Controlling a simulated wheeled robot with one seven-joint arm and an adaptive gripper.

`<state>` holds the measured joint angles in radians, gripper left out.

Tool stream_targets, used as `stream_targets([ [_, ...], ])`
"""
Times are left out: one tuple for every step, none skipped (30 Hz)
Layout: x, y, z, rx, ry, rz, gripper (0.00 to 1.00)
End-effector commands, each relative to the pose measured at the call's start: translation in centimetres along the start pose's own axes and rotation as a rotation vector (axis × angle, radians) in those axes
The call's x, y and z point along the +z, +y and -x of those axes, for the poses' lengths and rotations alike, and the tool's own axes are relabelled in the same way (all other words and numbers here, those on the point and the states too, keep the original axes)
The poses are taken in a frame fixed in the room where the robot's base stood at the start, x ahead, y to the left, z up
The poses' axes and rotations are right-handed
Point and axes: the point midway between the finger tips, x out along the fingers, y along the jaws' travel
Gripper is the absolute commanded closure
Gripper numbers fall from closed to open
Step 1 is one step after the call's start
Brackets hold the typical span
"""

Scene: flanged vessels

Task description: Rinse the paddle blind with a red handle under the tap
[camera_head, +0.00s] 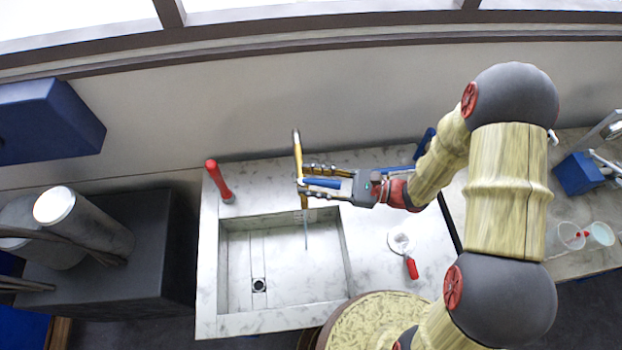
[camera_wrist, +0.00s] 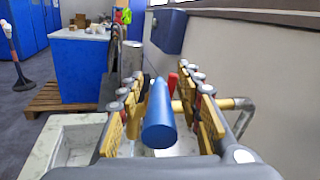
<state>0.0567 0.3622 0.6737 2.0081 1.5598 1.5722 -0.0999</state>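The paddle blind (camera_head: 400,243) is a pale disc lying on the counter right of the sink, its red handle (camera_head: 412,267) pointing toward the front. The tap (camera_head: 298,150) is a yellowish pipe at the back of the sink, and it also shows in the wrist view (camera_wrist: 226,103). A thin bluish stream (camera_head: 306,236) shows below it, like water. My gripper (camera_head: 325,180) is at the tap, away from the paddle blind. Its fingers are apart, with a blue cylindrical handle (camera_wrist: 159,118) between them. Gaps show on both sides of this handle. How it joins the tap is hidden.
The sink basin (camera_head: 240,265) is empty, with a drain at lower left. Clear cups (camera_head: 598,234) stand on the right counter. A wall runs close behind the tap.

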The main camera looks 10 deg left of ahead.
Motion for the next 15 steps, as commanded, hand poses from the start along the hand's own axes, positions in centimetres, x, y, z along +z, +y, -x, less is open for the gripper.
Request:
stream_targets([
  [0.0, 0.0, 0.0, 0.0, 0.0, -0.001, 0.65],
  [0.0, 0.0, 0.0, 0.0, 0.0, -0.001, 0.65],
  [0.0, 0.0, 0.0, 0.0, 0.0, -0.001, 0.65],
  [0.0, 0.0, 0.0, 0.0, 0.0, -0.001, 0.65],
  [0.0, 0.0, 0.0, 0.001, 0.0, -0.001, 0.65],
  [0.0, 0.0, 0.0, 0.0, 0.0, -0.001, 0.65],
  [0.0, 0.0, 0.1, 0.0, 0.0, -0.001, 0.65],
  [0.0, 0.0, 0.2, 0.0, 0.0, -0.001, 0.65],
  [0.0, 0.0, 0.4, -0.001, 0.0, -0.001, 0.65],
  [0.0, 0.0, 0.6, -0.001, 0.0, -0.001, 0.65],
  [0.0, 0.0, 0.9, -0.001, 0.0, -0.001, 0.65],
  [0.0, -0.1, 1.3, -0.002, 0.0, -0.001, 0.65],
  [-0.1, -0.1, 1.7, -0.004, 0.001, -0.001, 0.65],
  [-0.1, -0.1, 2.2, -0.004, 0.001, -0.001, 0.65],
  [-0.1, -0.1, 2.9, -0.005, 0.001, -0.001, 0.65],
])
